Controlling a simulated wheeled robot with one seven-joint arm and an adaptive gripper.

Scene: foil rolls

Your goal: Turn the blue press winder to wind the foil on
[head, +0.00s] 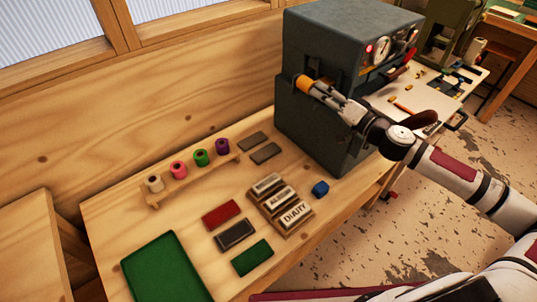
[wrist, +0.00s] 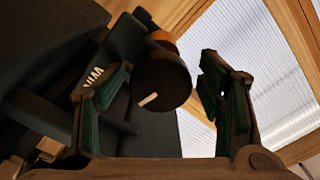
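The blue-grey press (head: 325,135) stands at the right end of the wooden bench. An orange foil roll (head: 305,84) sits on its left side, and a bit of orange also shows in the wrist view (wrist: 163,38). In the wrist view a round dark winder knob (wrist: 162,82) with a pale mark is in front of the roll. Partly hidden white lettering (wrist: 93,77) is beside it. My gripper (wrist: 160,95) is open, with one finger on each side of the knob and gaps showing. In the head view my gripper (head: 325,93) is at the roll's near end.
A wooden rack (head: 190,180) holds several coloured rolls. A white table (head: 425,90) with tools is beyond my arm.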

